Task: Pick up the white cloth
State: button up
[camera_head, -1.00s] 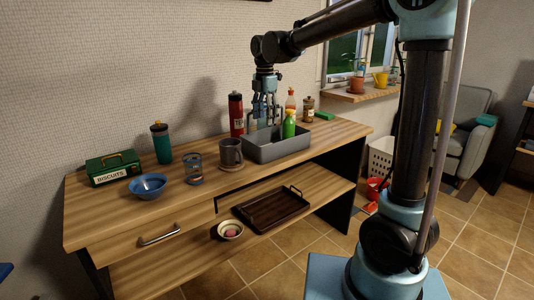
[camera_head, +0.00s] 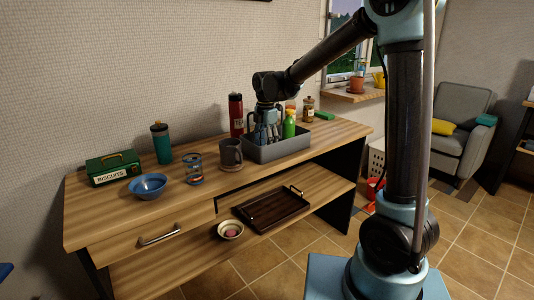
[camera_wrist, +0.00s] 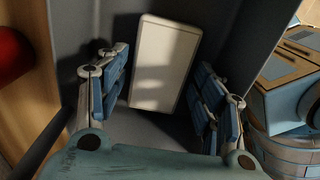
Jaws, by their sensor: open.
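A pale, folded rectangular thing that looks like the white cloth (camera_wrist: 163,68) lies in the grey bin (camera_head: 281,151) on the wooden table. In the wrist view the bin's wall (camera_wrist: 82,25) shows around it. My gripper (camera_head: 266,138) reaches down into the bin from above. In the wrist view its fingers (camera_wrist: 162,88) are open, one on each side of the cloth, with gaps to both. The cloth is hidden in the head view by the bin wall and my gripper.
A green bottle (camera_head: 289,125) stands in or just behind the bin near my gripper. A red bottle (camera_head: 235,115) and a dark mug (camera_head: 230,154) stand to its left. A jar (camera_head: 308,109) stands behind right. Bare tabletop (camera_head: 110,215) lies at the front left.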

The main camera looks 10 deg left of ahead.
jog(key=shift+f, duration=0.3)
jog(key=shift+c, duration=0.6)
jog(key=c, duration=0.7)
jog(key=shift+o, duration=0.2)
jog(key=shift+r, duration=0.15)
notch_tip(320, 180, up, 10)
